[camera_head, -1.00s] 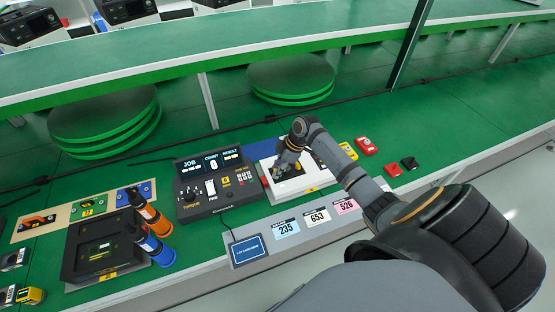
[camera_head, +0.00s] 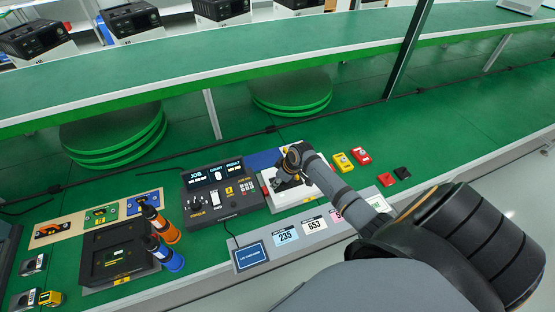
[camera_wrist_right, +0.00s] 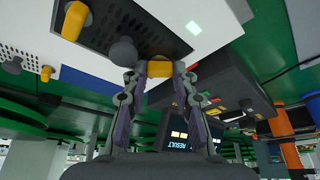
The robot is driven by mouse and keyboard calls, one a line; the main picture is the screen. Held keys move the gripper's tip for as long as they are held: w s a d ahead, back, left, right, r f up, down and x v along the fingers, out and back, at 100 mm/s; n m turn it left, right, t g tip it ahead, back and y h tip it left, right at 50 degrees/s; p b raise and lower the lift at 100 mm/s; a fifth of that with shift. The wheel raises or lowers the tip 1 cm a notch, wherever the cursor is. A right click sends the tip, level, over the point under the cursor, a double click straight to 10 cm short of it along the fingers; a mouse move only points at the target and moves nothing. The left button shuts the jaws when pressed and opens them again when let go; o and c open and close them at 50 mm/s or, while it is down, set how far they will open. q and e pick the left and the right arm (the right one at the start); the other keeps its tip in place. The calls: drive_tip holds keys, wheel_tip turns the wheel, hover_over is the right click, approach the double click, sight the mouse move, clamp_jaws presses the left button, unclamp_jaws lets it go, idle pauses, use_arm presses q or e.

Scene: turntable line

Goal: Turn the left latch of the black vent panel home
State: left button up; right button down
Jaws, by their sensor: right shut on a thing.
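The black vent panel (camera_wrist_right: 140,22) lies on a white unit, perforated, with a dark round knob (camera_wrist_right: 122,52) at its edge. My right gripper (camera_wrist_right: 158,76) is shut on a yellow latch (camera_wrist_right: 160,68) at the panel edge on the control box's side, which appears to be the left latch. Another yellow latch (camera_wrist_right: 75,20) stands free farther along the panel. In the head view the white unit (camera_head: 290,200) shows, with my right gripper (camera_head: 281,182) low over it, hiding much of the panel. The latch's exact angle is hard to tell. My left gripper is not in view.
A control box (camera_head: 222,197) with displays and knobs stands close to the unit's left. Small yellow and red pieces (camera_head: 360,155) lie right. Number cards (camera_head: 286,236) line the front edge.

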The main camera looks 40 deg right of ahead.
idle(0.3)
drive_tip(key=c, duration=1)
unclamp_jaws()
drive_tip(key=shift+c, duration=0.2)
drive_tip(key=shift+r, duration=0.1)
drive_tip(key=v, duration=1.1)
drive_tip(key=shift+s+r, duration=0.2)
drive_tip(key=shift+r, duration=0.15)
